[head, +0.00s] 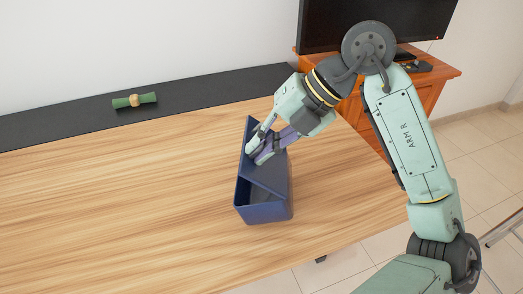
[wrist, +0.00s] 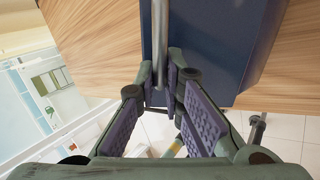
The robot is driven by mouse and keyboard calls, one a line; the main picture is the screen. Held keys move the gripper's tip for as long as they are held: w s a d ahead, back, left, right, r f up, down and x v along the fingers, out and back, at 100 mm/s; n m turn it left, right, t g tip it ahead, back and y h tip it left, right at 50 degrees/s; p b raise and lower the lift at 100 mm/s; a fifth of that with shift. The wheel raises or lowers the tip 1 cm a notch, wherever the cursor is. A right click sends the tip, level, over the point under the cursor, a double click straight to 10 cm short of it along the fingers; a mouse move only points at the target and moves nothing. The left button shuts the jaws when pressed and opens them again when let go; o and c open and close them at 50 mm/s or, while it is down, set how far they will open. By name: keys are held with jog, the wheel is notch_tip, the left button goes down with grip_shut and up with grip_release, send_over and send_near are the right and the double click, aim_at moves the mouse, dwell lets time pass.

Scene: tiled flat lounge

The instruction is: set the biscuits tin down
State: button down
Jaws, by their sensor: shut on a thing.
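The biscuits tin appears to be the dark blue box (head: 243,200) near the table's right edge in the head view. Its top panel slopes, and an opening shows at its near end. My gripper (head: 258,152) is at the upper far part of the box. In the wrist view, my gripper (wrist: 160,85) is closed around a thin grey bar (wrist: 160,35) in front of the blue surface (wrist: 215,40). The bar looks like a handle of the tin. My fingers hide part of the top. I cannot tell whether the tin's underside touches the table.
The wooden table (head: 110,210) is clear to the left of the tin. A green roll with a tan band (head: 135,100) lies on the dark strip (head: 210,88) along the back. A wooden cabinet (head: 425,90) with a screen (head: 335,22) stands beyond the right edge, above tiled floor.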

jog(key=shift+f+p, duration=0.3)
jog(key=shift+f, duration=1.05)
jog(key=c, duration=1.7)
grip_release()
jog(key=b+v, duration=0.1)
jog(key=v, duration=1.1)
jog(key=shift+b, duration=0.3)
